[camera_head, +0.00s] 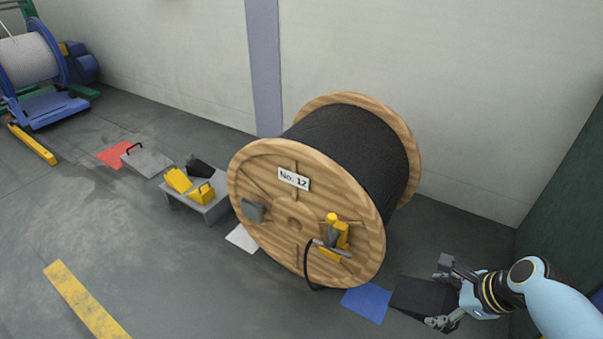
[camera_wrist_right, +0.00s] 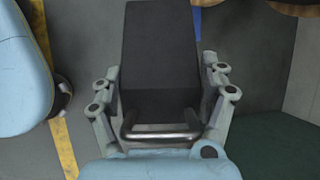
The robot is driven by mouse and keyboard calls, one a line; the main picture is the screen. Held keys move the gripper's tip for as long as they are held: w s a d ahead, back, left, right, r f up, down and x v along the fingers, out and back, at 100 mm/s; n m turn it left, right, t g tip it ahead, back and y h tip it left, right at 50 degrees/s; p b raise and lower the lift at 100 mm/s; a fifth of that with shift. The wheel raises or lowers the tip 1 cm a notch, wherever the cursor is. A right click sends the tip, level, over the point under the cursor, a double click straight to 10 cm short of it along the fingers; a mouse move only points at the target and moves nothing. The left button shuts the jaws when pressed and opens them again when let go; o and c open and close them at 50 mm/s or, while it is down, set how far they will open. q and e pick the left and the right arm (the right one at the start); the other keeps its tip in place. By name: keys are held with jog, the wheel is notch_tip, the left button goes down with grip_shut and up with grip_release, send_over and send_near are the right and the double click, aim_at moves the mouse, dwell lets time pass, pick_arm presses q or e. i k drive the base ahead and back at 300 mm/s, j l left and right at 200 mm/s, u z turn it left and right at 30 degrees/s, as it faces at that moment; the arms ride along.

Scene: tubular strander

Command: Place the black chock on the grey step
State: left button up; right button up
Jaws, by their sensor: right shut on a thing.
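A black chock (camera_head: 420,295) is between the fingers of my right gripper (camera_head: 443,299), at the lower right of the head view. In the right wrist view the chock (camera_wrist_right: 160,50) is a dark block with a metal bar handle, and the gripper (camera_wrist_right: 160,108) is shut on it with a finger on each side. I cannot tell whether it touches the floor. The grey step (camera_head: 211,214) is a low platform left of the large reel, far from my right gripper. Yellow chocks (camera_head: 202,193) and a dark wedge (camera_head: 199,167) are on it. My left gripper is not in view.
The wooden cable reel (camera_head: 295,215) marked No. 12 stands between my right gripper and the step. A blue floor patch (camera_head: 367,303), a white one (camera_head: 242,239) and a red one (camera_head: 113,153) are around. The front floor is clear.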

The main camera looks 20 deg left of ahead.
aim_at(225, 179)
jog(key=u, duration=1.8)
jog(key=i+u, duration=0.2)
jog(key=i, duration=0.35)
jog(key=i+l+u, duration=0.2)
jog(key=i, duration=0.35)
jog(key=i+l+u, duration=0.2)
jog(key=i, duration=0.3)
jog(key=i+z, duration=0.35)
jog(key=i, duration=0.15)
jog(key=i+z, duration=0.35)
jog(key=i, duration=0.2)
jog(key=i+l+z, duration=0.1)
jog(key=z, duration=0.3)
jog(key=i+z, duration=0.45)
jog(key=z, duration=0.3)
jog(key=i+z, duration=0.15)
jog(key=z, duration=0.2)
